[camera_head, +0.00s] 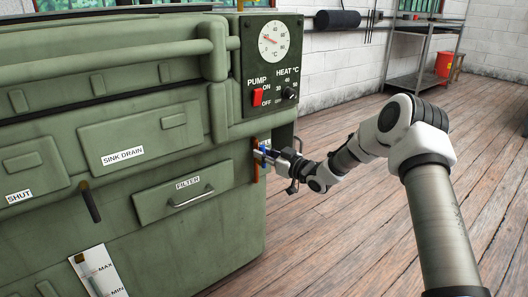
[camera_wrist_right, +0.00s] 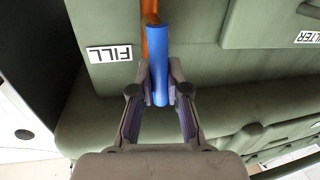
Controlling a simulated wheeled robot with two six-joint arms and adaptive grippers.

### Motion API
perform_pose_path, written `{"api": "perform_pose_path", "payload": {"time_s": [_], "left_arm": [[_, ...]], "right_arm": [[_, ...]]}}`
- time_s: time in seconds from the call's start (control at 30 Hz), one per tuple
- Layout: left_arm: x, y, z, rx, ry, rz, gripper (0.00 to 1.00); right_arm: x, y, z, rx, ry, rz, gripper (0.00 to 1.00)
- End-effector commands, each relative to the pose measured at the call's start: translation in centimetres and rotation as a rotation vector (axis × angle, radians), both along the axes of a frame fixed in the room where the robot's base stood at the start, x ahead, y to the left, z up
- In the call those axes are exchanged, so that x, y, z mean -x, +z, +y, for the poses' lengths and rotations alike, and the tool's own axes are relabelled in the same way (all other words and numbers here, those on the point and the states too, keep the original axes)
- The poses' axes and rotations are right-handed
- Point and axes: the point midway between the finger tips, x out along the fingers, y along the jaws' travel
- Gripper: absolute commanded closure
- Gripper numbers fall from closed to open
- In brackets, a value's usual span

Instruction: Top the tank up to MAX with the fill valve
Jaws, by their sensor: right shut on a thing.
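The green tank unit (camera_head: 150,140) fills the left of the head view. My right gripper (camera_head: 266,153) is at the unit's right corner. In the right wrist view my right gripper (camera_wrist_right: 160,88) is shut on the blue valve handle (camera_wrist_right: 160,50), one finger on each side. An orange pipe (camera_wrist_right: 151,12) runs behind the handle. A FILL label (camera_wrist_right: 110,54) is beside it, upside down. My left gripper is out of view.
Above the valve are a dial (camera_head: 274,41), a red pump switch (camera_head: 257,96) and a heat knob (camera_head: 289,93). The FILTER drawer (camera_head: 183,195) has a protruding handle. The wooden floor (camera_head: 340,240) is clear.

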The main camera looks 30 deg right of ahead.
Motion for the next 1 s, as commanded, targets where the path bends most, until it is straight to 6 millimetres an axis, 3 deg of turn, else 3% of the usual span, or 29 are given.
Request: {"api": "perform_pose_path", "payload": {"time_s": [0.37, 1.0], "left_arm": [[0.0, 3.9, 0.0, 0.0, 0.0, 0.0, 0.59], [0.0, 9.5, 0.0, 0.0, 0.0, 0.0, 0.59]], "right_arm": [[0.1, 0.3, 1.3, 0.284, 0.002, -0.02, 1.0], [0.2, -1.5, 3.4, 0.891, 0.002, -0.069, 1.0]]}}
